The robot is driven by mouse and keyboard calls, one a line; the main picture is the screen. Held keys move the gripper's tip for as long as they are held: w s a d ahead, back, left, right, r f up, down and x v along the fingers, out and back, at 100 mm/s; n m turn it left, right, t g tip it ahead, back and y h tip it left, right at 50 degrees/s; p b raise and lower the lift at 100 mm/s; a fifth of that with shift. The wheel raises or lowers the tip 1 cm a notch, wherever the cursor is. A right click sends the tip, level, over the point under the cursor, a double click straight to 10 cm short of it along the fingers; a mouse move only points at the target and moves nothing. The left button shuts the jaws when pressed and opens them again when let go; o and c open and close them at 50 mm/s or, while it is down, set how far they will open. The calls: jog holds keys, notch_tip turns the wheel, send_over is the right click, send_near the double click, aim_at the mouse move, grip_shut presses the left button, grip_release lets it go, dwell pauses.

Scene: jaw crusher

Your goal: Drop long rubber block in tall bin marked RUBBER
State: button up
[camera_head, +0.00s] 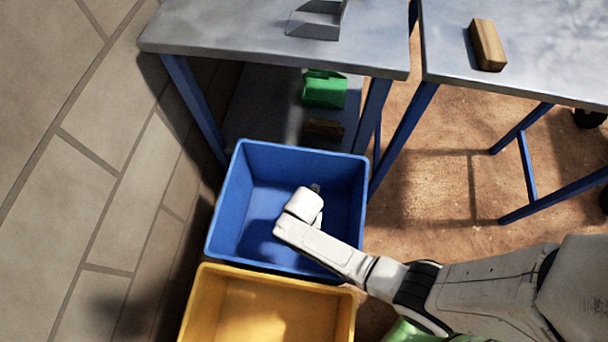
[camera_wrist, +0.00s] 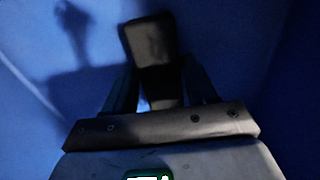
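A long dark block (camera_wrist: 150,40) shows in the wrist view between the two fingers of my gripper (camera_wrist: 160,82). The fingers touch its sides, and its far end sticks out past the fingertips. In the head view the wrist is down inside a deep blue bin (camera_head: 230,195), over its floor. The fingers and block are mostly hidden there behind the wrist. Blue walls fill the background of the wrist view. No RUBBER marking is readable on any bin in these frames.
A yellow bin (camera_head: 197,305) stands against the near side of the blue bin. A grey table (camera_head: 220,28) with blue legs stands behind, its lower shelf holding a green object (camera_head: 324,90) and a brown block (camera_head: 324,129). A wooden block (camera_head: 488,45) lies on the right table (camera_head: 560,50).

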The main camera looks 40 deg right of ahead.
jog(key=shift+o, duration=1.4)
jog(key=shift+r, duration=0.1)
notch_tip(320, 180, up, 12)
jog(key=p, duration=0.5)
jog(key=s+d+r+m, duration=0.2)
jog(key=s+r+m, duration=0.1)
jog(key=r+m, duration=0.3)
jog(key=s+d+r+m, duration=0.3)
jog(key=r+m, duration=0.3)
jog(key=m, duration=0.5)
jog(key=s+d+r+m+t, duration=0.1)
jog(key=s+d+r+m, duration=0.2)
jog(key=s+r+m, duration=0.2)
jog(key=shift+d+r+m, duration=0.1)
jog(key=shift+r+m, duration=0.25)
jog(key=shift+m, duration=0.55)
jog(key=shift+r+m, duration=0.3)
jog(key=shift+m, duration=0.6)
